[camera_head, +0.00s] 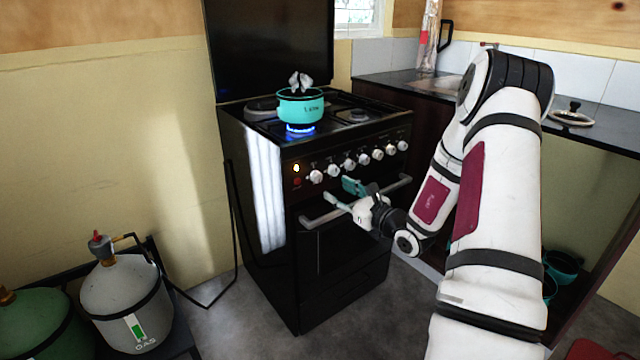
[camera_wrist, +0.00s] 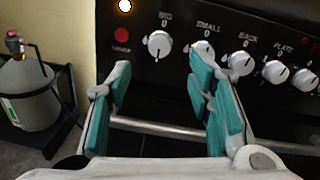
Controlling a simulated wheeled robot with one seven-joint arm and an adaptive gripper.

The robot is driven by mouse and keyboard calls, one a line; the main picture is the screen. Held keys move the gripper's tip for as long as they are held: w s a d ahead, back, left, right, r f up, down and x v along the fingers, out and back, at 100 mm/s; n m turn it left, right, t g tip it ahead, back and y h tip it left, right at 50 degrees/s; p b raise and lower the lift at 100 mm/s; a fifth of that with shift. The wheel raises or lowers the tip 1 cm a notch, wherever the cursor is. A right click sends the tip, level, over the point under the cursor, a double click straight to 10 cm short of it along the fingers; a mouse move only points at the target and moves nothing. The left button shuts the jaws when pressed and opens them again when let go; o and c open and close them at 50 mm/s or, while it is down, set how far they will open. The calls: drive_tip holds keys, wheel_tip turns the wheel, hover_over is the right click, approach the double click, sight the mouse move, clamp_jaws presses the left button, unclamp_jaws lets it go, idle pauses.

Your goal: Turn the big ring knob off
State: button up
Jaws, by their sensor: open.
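The black stove (camera_head: 340,200) has a row of white knobs along its front. The big ring knob (camera_wrist: 160,44), under the label "BIG", is the leftmost white knob; in the head view it is at the left of the row (camera_head: 316,177). A blue flame (camera_head: 300,129) burns under the turquoise pot (camera_head: 300,106) on the front burner. My gripper (camera_head: 340,192) is open and empty in front of the panel, below the knobs. In the wrist view its turquoise-padded fingers (camera_wrist: 165,90) are spread, with the big ring knob beyond and between them, apart from them.
The oven handle bar (camera_wrist: 160,130) runs below the knobs, close to my fingers. The small ring knob (camera_wrist: 203,50) is close by on the right. A red button (camera_wrist: 121,35) and lit lamp (camera_wrist: 125,6) are on the left. Gas bottles (camera_head: 125,300) stand at left.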

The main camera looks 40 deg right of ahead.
sight(319, 179)
drive_tip(key=w, duration=0.2)
drive_tip(key=w+b, duration=0.1)
drive_tip(key=w, duration=0.5)
drive_tip(key=shift+a, duration=0.3)
clamp_jaws()
